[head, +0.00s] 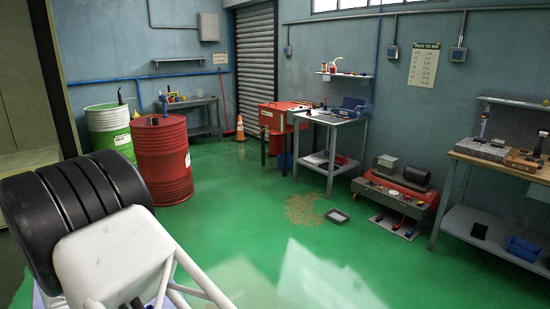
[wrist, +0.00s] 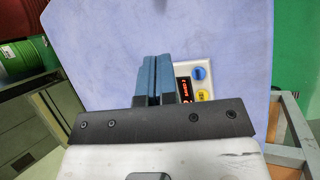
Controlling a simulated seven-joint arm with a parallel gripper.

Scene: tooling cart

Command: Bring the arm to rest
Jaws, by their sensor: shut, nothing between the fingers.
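My gripper (wrist: 154,62) shows in the wrist view with its two blue fingers pressed together and nothing between them. It is over a pale lavender top (wrist: 90,30); I cannot tell the exact height. A small white box (wrist: 208,66) with a red lit display, a blue button and a yellow button sits just right of the fingers in that view, partly hidden by the gripper. I cannot make out the gripper in the head view.
In the head view, a red drum (head: 162,160) and a green drum (head: 107,130) stand at the left. A workbench (head: 335,118) and an orange cone (head: 240,128) stand further back. The green floor (head: 250,215) in the middle is mostly clear.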

